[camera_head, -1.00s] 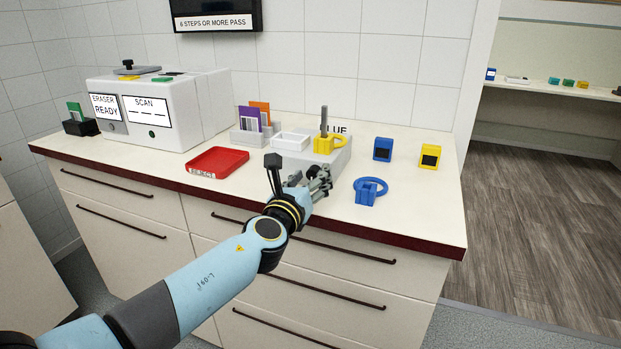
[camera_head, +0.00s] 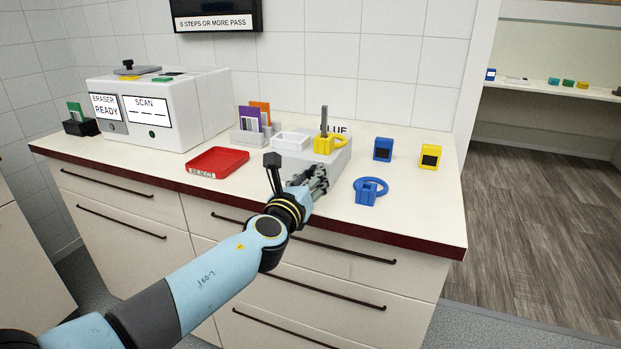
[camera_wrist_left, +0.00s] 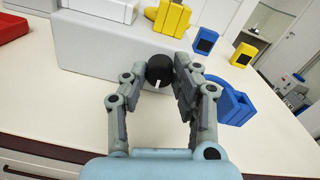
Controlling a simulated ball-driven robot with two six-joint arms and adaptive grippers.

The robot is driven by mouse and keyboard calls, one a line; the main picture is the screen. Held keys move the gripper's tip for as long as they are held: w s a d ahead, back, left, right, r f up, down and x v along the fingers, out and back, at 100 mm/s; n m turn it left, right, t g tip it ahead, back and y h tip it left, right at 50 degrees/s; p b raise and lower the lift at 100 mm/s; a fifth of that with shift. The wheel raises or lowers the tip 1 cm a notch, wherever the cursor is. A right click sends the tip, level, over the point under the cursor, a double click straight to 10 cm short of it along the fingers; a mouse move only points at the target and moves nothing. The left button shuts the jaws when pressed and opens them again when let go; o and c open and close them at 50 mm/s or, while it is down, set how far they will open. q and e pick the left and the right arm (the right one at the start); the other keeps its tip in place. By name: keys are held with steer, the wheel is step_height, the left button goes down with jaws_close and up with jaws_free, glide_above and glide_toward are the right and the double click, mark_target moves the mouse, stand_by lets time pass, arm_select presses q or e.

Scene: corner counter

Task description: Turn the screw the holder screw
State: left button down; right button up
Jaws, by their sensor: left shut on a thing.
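The holder is a pale grey block (camera_head: 337,162) on the counter, with a yellow ring-handled part (camera_head: 324,145) and an upright grey piece (camera_head: 324,119) on top. In the left wrist view, its front face carries a round black screw knob (camera_wrist_left: 158,66) with a white mark pointing downward. My left gripper (camera_head: 319,177) is at this front face. In the left wrist view, its fingers (camera_wrist_left: 160,78) are closed around the knob, one on each side. The gripper hides the knob in the head view. My right gripper is not in view.
A blue ring-handled part (camera_head: 368,191) lies just right of my gripper. A blue block (camera_head: 383,149) and a yellow block (camera_head: 430,156) stand farther right. A red tray (camera_head: 217,161) and a white machine (camera_head: 160,112) are to the left. The counter's front right is clear.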

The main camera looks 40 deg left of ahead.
arm_select(q)
steer(key=n+b, duration=0.1)
steer(key=n, duration=0.2)
steer(key=n+b, duration=0.1)
steer(key=n, duration=0.1)
steer(key=shift+n, duration=0.4)
steer(key=n+b, duration=0.2)
steer(key=n, duration=0.3)
steer(key=n+b, duration=0.2)
steer(key=n, duration=0.3)
steer(key=shift+f+n+b, duration=0.1)
steer(key=shift+n+b, duration=0.2)
steer(key=shift+b, duration=0.05)
steer(key=shift+n+h+b, duration=0.3)
steer(key=shift+n+b, duration=0.8)
steer(key=shift+n, duration=1.1)
